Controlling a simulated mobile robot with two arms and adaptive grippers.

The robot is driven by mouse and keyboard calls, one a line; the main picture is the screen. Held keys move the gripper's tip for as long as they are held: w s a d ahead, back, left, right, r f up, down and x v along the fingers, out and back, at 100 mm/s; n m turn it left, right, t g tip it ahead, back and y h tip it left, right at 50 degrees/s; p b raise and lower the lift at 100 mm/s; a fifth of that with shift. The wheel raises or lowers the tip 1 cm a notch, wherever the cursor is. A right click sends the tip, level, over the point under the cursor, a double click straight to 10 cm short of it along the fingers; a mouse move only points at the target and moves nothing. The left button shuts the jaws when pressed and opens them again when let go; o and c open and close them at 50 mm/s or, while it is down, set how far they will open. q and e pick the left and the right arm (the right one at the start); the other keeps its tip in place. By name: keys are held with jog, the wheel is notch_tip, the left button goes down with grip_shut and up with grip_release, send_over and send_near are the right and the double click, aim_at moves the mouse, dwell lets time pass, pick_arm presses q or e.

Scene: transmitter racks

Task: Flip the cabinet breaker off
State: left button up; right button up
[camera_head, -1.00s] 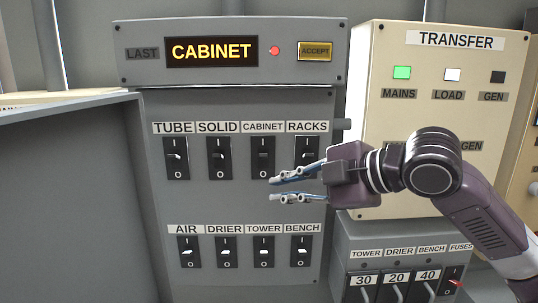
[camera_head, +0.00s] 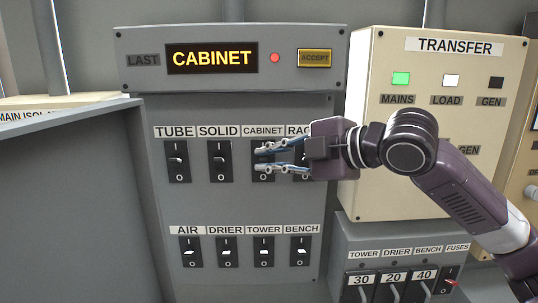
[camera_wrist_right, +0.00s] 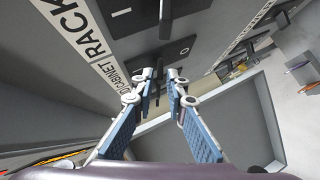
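The CABINET breaker (camera_head: 262,179) is a black plate with a toggle in the upper row of the grey panel (camera_head: 225,209), third from left. My right gripper (camera_head: 259,160) is in front of it, coming from the right, its two fingers apart. The fingers hide the toggle in the head view, so its position cannot be read. In the right wrist view, the gripper (camera_wrist_right: 160,74) is open, with a dark lever-like part between the fingertips; contact cannot be made out. The display (camera_head: 212,56) above reads CABINET. My left gripper is not in view.
The TUBE (camera_head: 178,162) and SOLID (camera_head: 219,162) breakers are to the left. The RACKS breaker is partly behind my right gripper. A lower breaker row has AIR, DRIER, TOWER and BENCH. The cream TRANSFER box (camera_head: 390,130) and a fuse box (camera_head: 372,243) stand at right.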

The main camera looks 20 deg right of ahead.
jog(key=shift+c, duration=0.3)
grip_shut()
jog(key=shift+f, duration=0.1)
notch_tip(320, 180, down, 4)
jog(key=n+t+y+b, duration=0.2)
jog(key=n+t+b, duration=0.3)
jog(key=b, duration=0.7)
jog(key=shift+s+n+t, duration=0.1)
jog(key=shift+n+t, duration=0.2)
jog(key=shift+n, duration=0.2)
jog(key=shift+f+n+t+y+b, duration=0.1)
jog(key=shift+n+t+y+b, duration=0.2)
jog(key=shift+n+y+b, duration=0.85)
